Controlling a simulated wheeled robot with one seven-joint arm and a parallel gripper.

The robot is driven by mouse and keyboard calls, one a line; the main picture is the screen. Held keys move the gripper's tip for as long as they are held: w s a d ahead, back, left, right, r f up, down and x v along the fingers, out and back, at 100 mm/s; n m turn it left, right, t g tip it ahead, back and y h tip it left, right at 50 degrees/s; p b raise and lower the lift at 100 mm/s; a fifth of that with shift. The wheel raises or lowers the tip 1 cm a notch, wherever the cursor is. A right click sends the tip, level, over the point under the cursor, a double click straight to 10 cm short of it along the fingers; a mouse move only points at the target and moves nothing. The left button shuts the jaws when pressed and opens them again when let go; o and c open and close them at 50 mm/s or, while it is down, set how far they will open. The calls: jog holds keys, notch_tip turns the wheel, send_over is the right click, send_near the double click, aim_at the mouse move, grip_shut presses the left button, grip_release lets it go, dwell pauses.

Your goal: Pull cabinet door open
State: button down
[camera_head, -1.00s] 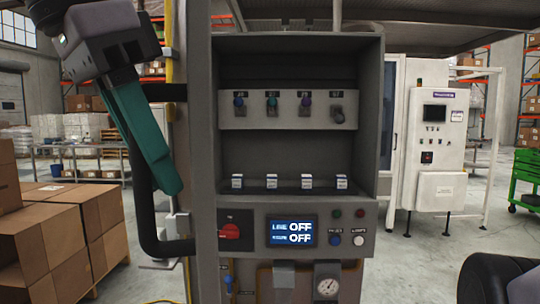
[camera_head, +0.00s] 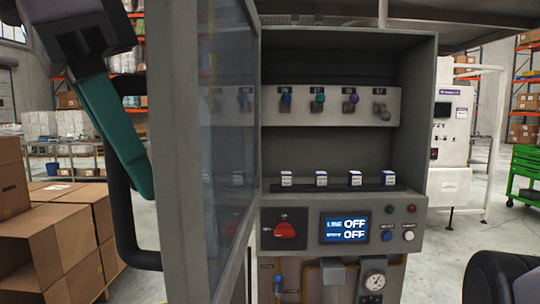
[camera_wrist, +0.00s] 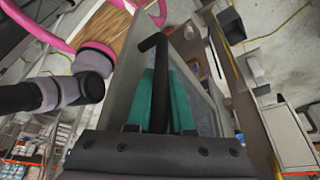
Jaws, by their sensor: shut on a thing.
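The cabinet (camera_head: 432,130) stands open in the head view, with its front uncovered. Its door (camera_head: 178,150), a grey frame around a glass pane (camera_head: 222,120), is hinged at the cabinet's left side and swung out toward me, inner face showing. The black bar handle (camera_head: 122,215) is on the door's outer side, at the left. My gripper (camera_head: 143,185) is at the handle with its teal fingers. In the wrist view my gripper (camera_wrist: 162,78) is shut around the black handle (camera_wrist: 160,55). The near finger hides part of the handle in the head view.
Inside the cabinet are a row of hooks or knobs (camera_head: 340,104) and several small white boxes (camera_head: 321,178). Below are a red switch (camera_head: 285,230) and a display (camera_head: 346,229). Cardboard boxes (camera_head: 60,225) stand at left. A green cart (camera_head: 525,170) is at far right.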

jog(key=shift+s+f, duration=0.1)
jog(key=shift+s, duration=0.05)
jog(key=c, duration=1.1)
grip_release()
jog(key=shift+s+a, duration=0.1)
jog(key=shift+a+r, duration=0.1)
jog(key=shift+r, duration=0.45)
jog(key=v, duration=0.9)
jog(key=shift+s+r, duration=0.2)
jog(key=shift+r, duration=0.15)
